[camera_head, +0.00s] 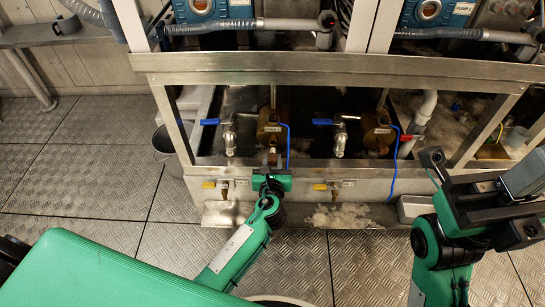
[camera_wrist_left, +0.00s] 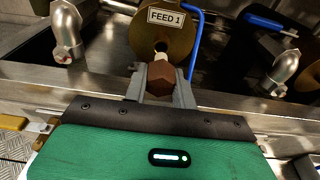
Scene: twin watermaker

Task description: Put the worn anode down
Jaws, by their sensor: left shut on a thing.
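My left gripper (camera_wrist_left: 160,85) is shut on the worn anode (camera_wrist_left: 160,76), of which a brown hexagonal head shows between the fingers. A short pale stub (camera_wrist_left: 161,57) sticks out beyond the head towards the dark opening of the brass FEED 1 housing (camera_wrist_left: 146,30); I cannot tell whether its tip is inside. In the head view the left gripper (camera_head: 272,165) is at the front of this housing (camera_head: 270,122), above the sill. My right gripper (camera_head: 480,195) is at the right, away from the housings; its finger opening is unclear.
A second brass housing (camera_head: 377,132) stands to the right. Blue-handled taps (camera_head: 229,138) (camera_head: 340,138) and blue hoses flank the housings. A metal rail (camera_head: 330,68) crosses above. Yellow-handled valves (camera_head: 214,184) sit below the sill. A grey bucket (camera_head: 166,145) stands at the left on open floor.

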